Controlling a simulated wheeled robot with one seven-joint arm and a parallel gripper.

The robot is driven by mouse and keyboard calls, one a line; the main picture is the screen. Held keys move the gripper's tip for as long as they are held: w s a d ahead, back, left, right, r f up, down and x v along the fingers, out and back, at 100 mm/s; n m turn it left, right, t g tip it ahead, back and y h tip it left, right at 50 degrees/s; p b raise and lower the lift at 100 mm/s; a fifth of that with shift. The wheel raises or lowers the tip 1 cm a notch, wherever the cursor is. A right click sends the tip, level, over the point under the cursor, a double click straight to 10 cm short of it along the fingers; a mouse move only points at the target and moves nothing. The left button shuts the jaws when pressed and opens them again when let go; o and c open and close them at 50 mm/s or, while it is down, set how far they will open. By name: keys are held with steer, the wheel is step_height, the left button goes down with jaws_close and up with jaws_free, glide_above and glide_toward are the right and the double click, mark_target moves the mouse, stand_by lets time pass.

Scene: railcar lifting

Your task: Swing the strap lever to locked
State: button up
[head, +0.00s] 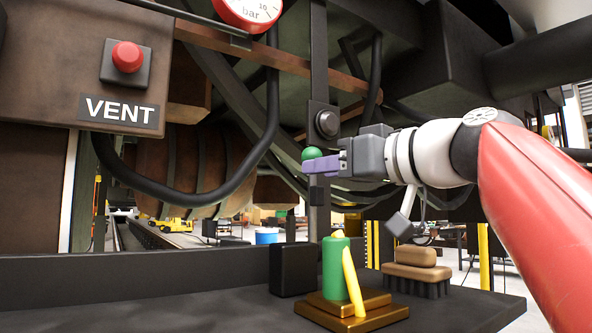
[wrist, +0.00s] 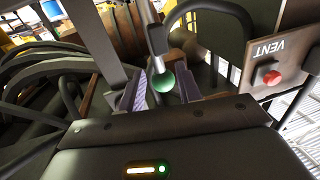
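The strap lever's green ball knob (head: 312,154) shows just above my purple fingers in the head view. Behind it, a dark vertical strap (head: 319,70) carries a round dark boss (head: 327,124). My gripper (head: 318,167) reaches in from the right at knob height. In the wrist view, the green knob (wrist: 164,82) lies between the two fingers of my gripper (wrist: 162,92), with a grey rod (wrist: 150,30) running up from it. The fingers look apart, one either side of the knob; contact is not clear. Which end of its swing the lever is at cannot be told.
Below my arm, a dark bench (head: 200,300) carries a green cylinder (head: 336,270) on a brass base and a brush (head: 415,270). The tank underside is overhead.

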steer(key=shift+p+x, duration=0.6)
steer(key=shift+x, duration=2.05)
jaws_close()
steer(key=shift+r, duration=0.1)
